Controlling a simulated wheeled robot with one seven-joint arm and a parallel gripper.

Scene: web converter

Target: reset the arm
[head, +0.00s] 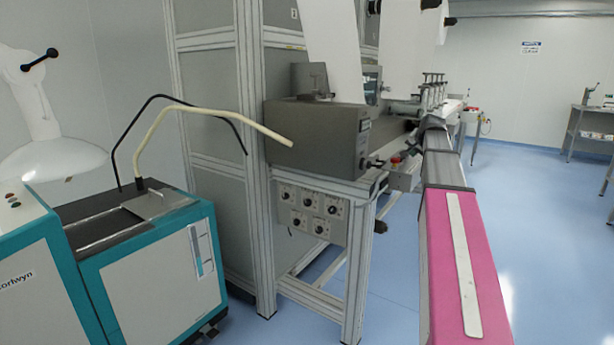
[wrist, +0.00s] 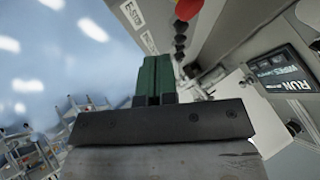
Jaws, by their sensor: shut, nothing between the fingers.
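My gripper (wrist: 155,62) shows in the wrist view. Its two dark green fingers stand side by side, shut, with nothing held between them. A dark mounting block and a grey body sit below the fingers. A machine panel with a red button (wrist: 188,9), black knobs and a lit screen (wrist: 283,76) lies above and to the right of the fingers. I cannot tell how far the fingertips are from it.
A teal and white cabinet (head: 150,275) with bent black and cream tubes stands at left. A grey control box (head: 318,138) sits on a metal frame.

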